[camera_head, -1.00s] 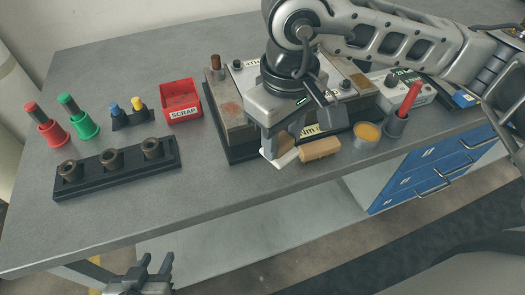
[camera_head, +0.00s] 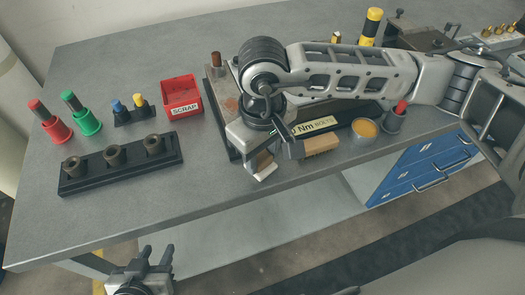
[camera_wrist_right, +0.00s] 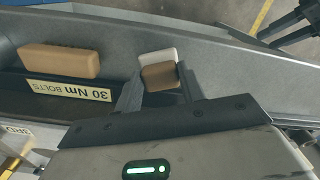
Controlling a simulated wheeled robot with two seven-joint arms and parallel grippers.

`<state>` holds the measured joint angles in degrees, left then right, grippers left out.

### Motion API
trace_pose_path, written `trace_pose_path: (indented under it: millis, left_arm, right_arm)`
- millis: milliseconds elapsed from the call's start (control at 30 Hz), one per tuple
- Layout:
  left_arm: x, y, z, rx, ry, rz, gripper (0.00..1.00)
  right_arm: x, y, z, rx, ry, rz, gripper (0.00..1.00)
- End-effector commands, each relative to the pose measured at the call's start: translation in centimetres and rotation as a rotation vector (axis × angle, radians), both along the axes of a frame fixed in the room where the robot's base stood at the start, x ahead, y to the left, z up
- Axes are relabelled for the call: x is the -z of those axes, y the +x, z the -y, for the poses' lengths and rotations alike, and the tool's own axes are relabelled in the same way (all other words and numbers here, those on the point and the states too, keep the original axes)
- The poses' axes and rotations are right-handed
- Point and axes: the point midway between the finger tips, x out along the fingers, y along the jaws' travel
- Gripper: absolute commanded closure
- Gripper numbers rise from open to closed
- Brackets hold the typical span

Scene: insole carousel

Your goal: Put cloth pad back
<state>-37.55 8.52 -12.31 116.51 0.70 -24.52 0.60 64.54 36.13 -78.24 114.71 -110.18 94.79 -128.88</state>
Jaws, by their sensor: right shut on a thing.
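A small block-shaped pad, brown on one side and whitish on the other (camera_wrist_right: 158,76), sits between the fingers of my right gripper (camera_wrist_right: 157,86). I take it to be the cloth pad. In the head view the pad (camera_head: 263,161) shows partly between the fingers of my right gripper (camera_head: 258,168), by the bench's front edge; the fingers hide much of it. The gripper is shut on it. I cannot tell whether the pad touches the bench. My left gripper (camera_head: 157,254) is open and empty, low in front of the bench.
A tan block (camera_head: 321,145) lies right of the pad, before a tray labelled 30 Nm bolts (camera_wrist_right: 68,91). A red SCRAP bin (camera_head: 182,96) and a black rack (camera_head: 118,163) stand left. Bench between rack and right gripper is clear.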

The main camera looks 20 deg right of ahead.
Motion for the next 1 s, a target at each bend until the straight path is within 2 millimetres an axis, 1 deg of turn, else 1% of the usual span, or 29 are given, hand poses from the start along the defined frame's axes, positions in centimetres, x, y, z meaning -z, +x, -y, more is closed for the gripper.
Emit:
trace_pose_path:
  millis: [33,67,100,133,400,500,567,667,800,1000]
  left_arm:
    - [0.6,0.0,0.0,0.000,-0.002,-0.002,0.64]
    - [0.2,0.0,0.0,0.000,-0.001,-0.003,0.64]
    - [0.2,0.0,0.0,-0.001,-0.002,-0.006,0.64]
    - [0.1,0.0,0.0,-0.001,-0.002,-0.005,0.64]
    - [-0.2,0.0,0.1,0.000,-0.003,-0.002,0.64]
    - [-0.8,-0.2,0.0,-0.001,-0.002,-0.004,0.64]
    - [-0.3,-0.2,0.0,0.000,-0.002,-0.002,0.64]
    - [0.2,-0.3,0.1,-0.001,-0.003,-0.004,0.64]
    - [0.8,-0.5,0.1,-0.001,-0.004,-0.012,0.64]
    - [0.9,-0.4,0.2,0.001,-0.007,-0.010,0.64]
  right_arm:
    - [0.5,0.0,0.0,0.000,0.000,0.001,0.79]
    - [0.2,0.0,0.0,0.000,0.000,0.001,0.52]
    - [0.1,0.0,0.0,0.000,0.000,0.001,0.41]
    - [0.1,0.0,0.0,0.000,0.000,0.000,0.39]
    - [0.0,0.0,0.0,0.001,0.000,0.000,0.39]
    - [-0.5,0.0,0.0,0.001,0.000,-0.001,0.39]
    - [-0.9,0.1,0.0,0.000,0.002,0.004,0.39]
    - [-2.7,0.1,0.0,-0.001,0.002,0.006,0.39]
    - [-5.9,0.1,0.0,-0.001,0.002,0.007,0.39]
    - [-9.9,0.0,0.0,-0.001,0.001,0.005,0.39]
